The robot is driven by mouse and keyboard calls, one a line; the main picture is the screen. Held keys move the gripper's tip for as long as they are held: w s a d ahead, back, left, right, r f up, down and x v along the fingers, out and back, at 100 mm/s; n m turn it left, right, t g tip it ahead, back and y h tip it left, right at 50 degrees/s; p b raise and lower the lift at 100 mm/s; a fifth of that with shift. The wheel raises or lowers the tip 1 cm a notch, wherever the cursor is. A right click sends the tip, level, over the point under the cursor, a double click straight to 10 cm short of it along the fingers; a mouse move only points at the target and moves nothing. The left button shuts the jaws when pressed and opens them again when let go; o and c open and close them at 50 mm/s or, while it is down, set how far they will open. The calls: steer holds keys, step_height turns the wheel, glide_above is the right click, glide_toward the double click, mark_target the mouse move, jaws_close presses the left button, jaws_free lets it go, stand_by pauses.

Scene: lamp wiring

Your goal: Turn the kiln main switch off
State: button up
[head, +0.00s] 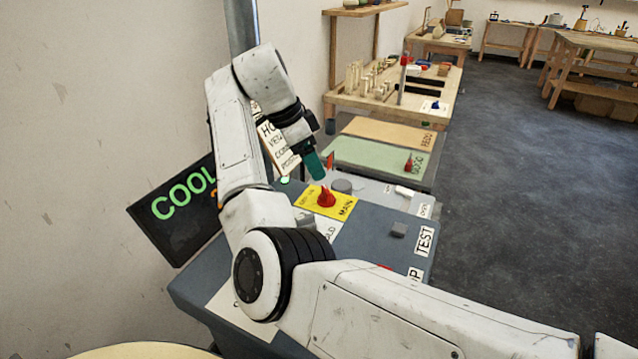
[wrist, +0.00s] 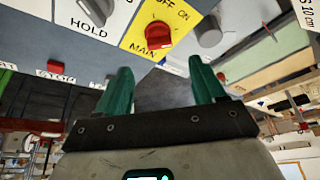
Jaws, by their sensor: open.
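The kiln main switch is a red knob (head: 326,197) on a yellow plate (head: 345,203) marked MAIN, on the blue-grey panel. In the wrist view the red knob (wrist: 158,33) sits on the yellow plate (wrist: 134,42), with OFF and ON lettering beyond it. I cannot tell surely which mark it points to. My gripper (head: 317,176) has teal fingers and is just above and slightly left of the knob in the head view. In the wrist view the open, empty gripper (wrist: 163,80) has its fingertips short of the knob, apart from it.
A grey knob (wrist: 208,32) stands beside the yellow plate, and another near HOLD (wrist: 97,10). A dark screen (head: 175,212) reading COOL is at left. A grey button (head: 398,229) is near TEST. Green and tan boards and workbenches (head: 400,85) lie beyond. The floor at right is clear.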

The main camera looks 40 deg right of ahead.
mark_target(326, 190)
steer(key=x, duration=0.8)
steer(key=shift+f+p, duration=0.25)
steer(key=shift+p, duration=0.1)
steer(key=shift+c, duration=0.3)
steer(key=c, duration=1)
